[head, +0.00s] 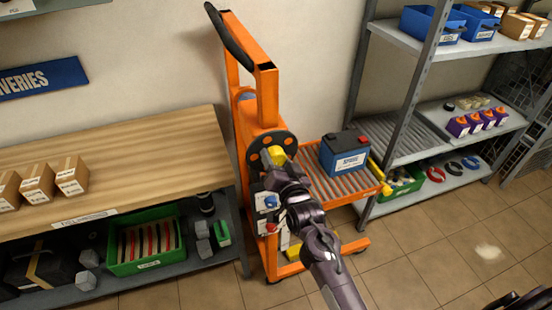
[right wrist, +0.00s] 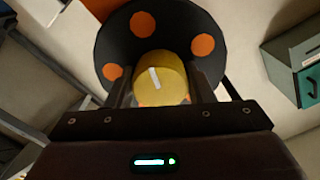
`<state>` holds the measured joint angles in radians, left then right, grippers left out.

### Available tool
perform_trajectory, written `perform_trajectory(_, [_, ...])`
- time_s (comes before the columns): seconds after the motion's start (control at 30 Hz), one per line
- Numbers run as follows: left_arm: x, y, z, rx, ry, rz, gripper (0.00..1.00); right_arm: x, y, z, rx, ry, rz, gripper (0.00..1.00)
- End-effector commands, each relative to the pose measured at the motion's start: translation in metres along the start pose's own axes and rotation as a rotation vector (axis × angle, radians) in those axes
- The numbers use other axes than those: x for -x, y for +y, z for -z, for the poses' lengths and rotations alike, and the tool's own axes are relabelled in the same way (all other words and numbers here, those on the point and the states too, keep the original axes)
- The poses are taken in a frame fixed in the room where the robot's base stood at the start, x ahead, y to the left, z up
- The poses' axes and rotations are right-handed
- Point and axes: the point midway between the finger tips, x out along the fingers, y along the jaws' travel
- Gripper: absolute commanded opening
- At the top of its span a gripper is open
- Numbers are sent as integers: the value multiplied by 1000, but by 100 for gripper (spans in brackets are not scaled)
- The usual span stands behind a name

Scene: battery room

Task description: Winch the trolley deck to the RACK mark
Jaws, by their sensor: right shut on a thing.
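The orange trolley (head: 267,95) stands between the bench and the rack. Its roller deck (head: 318,186) carries a blue battery (head: 345,158) with a dark top and a red terminal cap. The deck sits low, near the height of the rack's middle shelf. A dark winch wheel (head: 258,142) with orange spots is on the mast; it also shows in the right wrist view (right wrist: 118,45). My right gripper (head: 277,163) is shut on the wheel's yellow hub knob (right wrist: 160,78), which bears a white line. I cannot make out a RACK mark. My left gripper is not in view.
The grey rack (head: 408,152) stands right of the deck, with a yellow bar (head: 379,178) at the deck's end. The wooden bench (head: 130,150) is at left, with a green crate (head: 148,262) below. Tiled floor (head: 430,255) is open in front.

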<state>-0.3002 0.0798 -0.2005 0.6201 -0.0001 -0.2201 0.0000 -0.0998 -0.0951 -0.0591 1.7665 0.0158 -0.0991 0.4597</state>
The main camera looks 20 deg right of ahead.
Motion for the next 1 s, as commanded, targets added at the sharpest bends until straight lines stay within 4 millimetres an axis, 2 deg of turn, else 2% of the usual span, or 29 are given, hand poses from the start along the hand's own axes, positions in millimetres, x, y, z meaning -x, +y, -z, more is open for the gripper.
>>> perform_trajectory(0.47, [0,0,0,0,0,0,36,0,1,-2,-13,-4,-1,25])
perform_trajectory(0.5, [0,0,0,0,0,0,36,0,1,-2,-12,-4,-1,53])
perform_trajectory(0.63, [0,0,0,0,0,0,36,0,0,-1,-12,-3,-1,70])
perform_trajectory(0.87, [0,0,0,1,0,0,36,0,0,-1,-12,-1,0,70])
perform_trajectory(1.0, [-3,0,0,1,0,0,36,7,1,-2,-11,-1,0,70])
